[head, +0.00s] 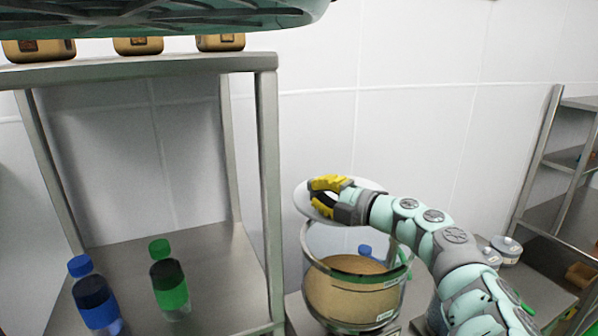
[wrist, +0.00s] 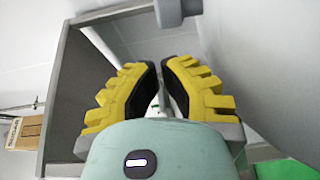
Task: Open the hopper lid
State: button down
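The hopper (head: 352,292) is a clear round vessel with light brown powder in it, below my gripper in the head view. Its lid (head: 371,186) is a pale round disc above the hopper's rim, set off up and to the left, and looks raised from it. My gripper (head: 318,195) reaches in from the right, with its yellow fingers over the lid. In the wrist view, the fingers (wrist: 160,66) curve toward each other with a narrow gap. Whether they hold the lid's handle is not clear; the handle is hidden.
A metal shelf (head: 268,180) stands left of the hopper, with a blue bottle (head: 98,305) and a green bottle (head: 168,282) on it. A rack (head: 545,150) stands at the far right. Small lidded pots (head: 507,248) sit right of my arm.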

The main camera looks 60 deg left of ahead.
jog(key=shift+a+r, duration=0.2)
jog(key=shift+a, duration=0.15)
jog(key=shift+w+a+p, duration=0.35)
jog(key=shift+a+p, duration=0.05)
jog(key=shift+w+a+f, duration=0.1)
jog(key=shift+a+f, duration=0.1)
jog(key=shift+a, duration=0.25)
jog(key=shift+w+a+m+t+y, duration=0.4)
jog(key=shift+w+a+m+t, duration=1.15)
jog(key=shift+t, duration=0.55)
jog(key=shift+w+a, duration=0.1)
jog(key=shift+a, duration=0.05)
